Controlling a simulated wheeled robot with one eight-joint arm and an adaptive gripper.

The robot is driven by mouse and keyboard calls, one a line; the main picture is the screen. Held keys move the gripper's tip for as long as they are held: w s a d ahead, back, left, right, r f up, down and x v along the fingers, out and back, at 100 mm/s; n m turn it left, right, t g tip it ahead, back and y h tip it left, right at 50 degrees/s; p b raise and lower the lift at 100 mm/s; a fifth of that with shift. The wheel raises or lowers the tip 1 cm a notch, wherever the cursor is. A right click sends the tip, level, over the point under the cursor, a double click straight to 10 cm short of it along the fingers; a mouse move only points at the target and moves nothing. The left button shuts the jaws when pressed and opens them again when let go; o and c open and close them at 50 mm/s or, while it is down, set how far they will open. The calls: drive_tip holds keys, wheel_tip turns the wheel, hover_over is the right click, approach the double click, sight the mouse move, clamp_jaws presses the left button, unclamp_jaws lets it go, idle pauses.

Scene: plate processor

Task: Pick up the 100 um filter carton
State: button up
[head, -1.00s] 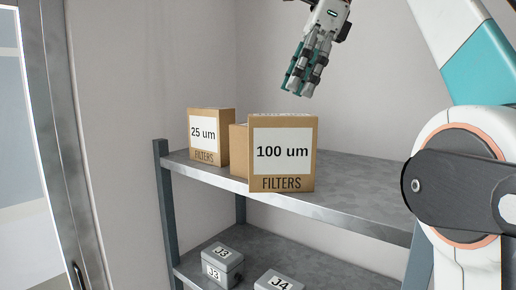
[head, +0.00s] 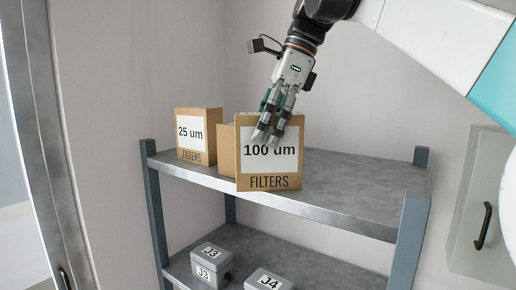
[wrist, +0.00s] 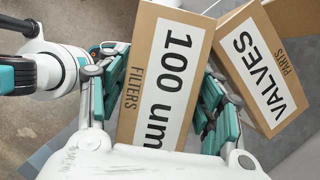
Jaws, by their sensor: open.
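The 100 um filter carton (head: 270,176) is a brown box with a white "100 um" label and "FILTERS" below it. It stands upright at the front edge of the upper shelf. My gripper (head: 266,138) is in front of the carton's upper part in the head view and hides some of its top edge. In the wrist view the carton (wrist: 165,75) lies between the two open fingers (wrist: 160,95), one on each side. I cannot tell whether either finger touches it.
A 25 um filter carton (head: 196,136) stands to the left on the same shelf. A brown carton (head: 227,150) stands close behind; a "VALVES PARTS" carton (wrist: 262,65) shows in the wrist view. Grey boxes J3 (head: 212,263) and J4 (head: 268,280) are on the lower shelf. The upper shelf's right side (head: 365,185) is clear.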

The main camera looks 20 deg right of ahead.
sight(260, 168)
drive_tip(key=x, duration=0.2)
drive_tip(key=shift+a+f+p, duration=0.25)
drive_tip(key=shift+f+p, duration=0.05)
drive_tip(key=shift+s+f, duration=0.1)
drive_tip(key=shift+f, duration=0.05)
drive_tip(key=shift+f, duration=0.15)
drive_tip(key=c, duration=1.2)
